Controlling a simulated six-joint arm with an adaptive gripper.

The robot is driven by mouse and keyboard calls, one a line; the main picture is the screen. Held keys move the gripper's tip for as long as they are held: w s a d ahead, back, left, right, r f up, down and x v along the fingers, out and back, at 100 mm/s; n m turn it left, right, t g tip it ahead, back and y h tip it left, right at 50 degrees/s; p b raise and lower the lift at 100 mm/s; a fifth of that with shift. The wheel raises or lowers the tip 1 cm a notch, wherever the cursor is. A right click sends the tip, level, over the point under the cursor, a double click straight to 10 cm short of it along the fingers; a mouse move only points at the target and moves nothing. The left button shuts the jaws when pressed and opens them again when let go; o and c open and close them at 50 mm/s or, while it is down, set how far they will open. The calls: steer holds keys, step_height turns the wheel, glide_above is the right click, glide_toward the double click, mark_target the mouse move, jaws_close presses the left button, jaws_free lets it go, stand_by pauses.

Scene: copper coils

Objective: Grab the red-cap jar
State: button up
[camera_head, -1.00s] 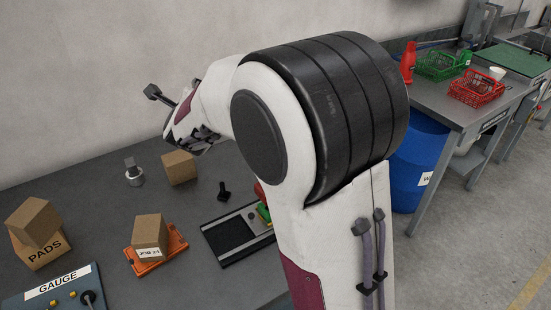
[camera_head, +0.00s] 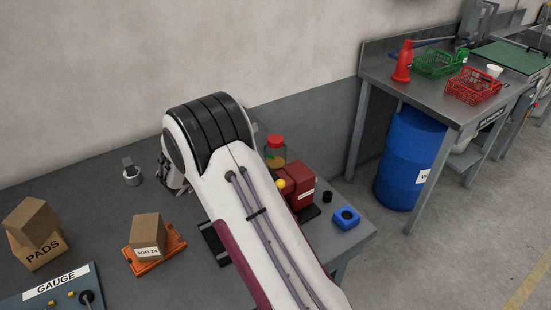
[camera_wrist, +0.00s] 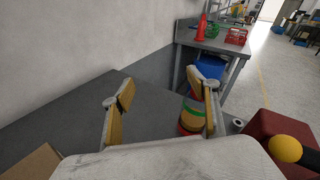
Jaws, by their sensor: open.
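The red-cap jar (camera_head: 275,157) stands on the table near the back, just right of my arm in the head view. Its red cap and a greenish body show; its lower part is hidden. In the wrist view the jar (camera_wrist: 191,118) appears as bands of green, yellow and red, partly covered by my right finger. My gripper (camera_wrist: 163,91) is open, its two yellow-padded fingers apart with nothing between them. The jar lies beyond and at the right finger, not centred between the fingers. In the head view my arm hides most of the gripper.
A dark red box (camera_head: 300,190) with a yellow ball (camera_head: 281,184) stands beside the jar. A blue block (camera_head: 347,218) sits near the right table edge. A boxed orange tray (camera_head: 157,262) and stacked cartons (camera_head: 38,245) are at left. The wall is close behind.

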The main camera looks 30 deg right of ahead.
mark_target(270, 146)
steer(key=s+f+m+g+h, duration=0.1)
steer(key=s+f+m, duration=0.1)
steer(key=s+d+f+m+g+h, duration=0.1)
steer(key=s+f+m+g, duration=0.1)
steer(key=s+d+f+m+g+h, duration=0.1)
steer(key=s+f+m, duration=0.1)
steer(key=shift+d+f+m+g+h, duration=0.25)
steer(key=shift+m+g+h, duration=0.05)
steer(key=shift+x, duration=1.3)
steer(key=shift+d, duration=0.15)
steer(key=shift+x, duration=2.45)
steer(key=shift+s+r, duration=0.2)
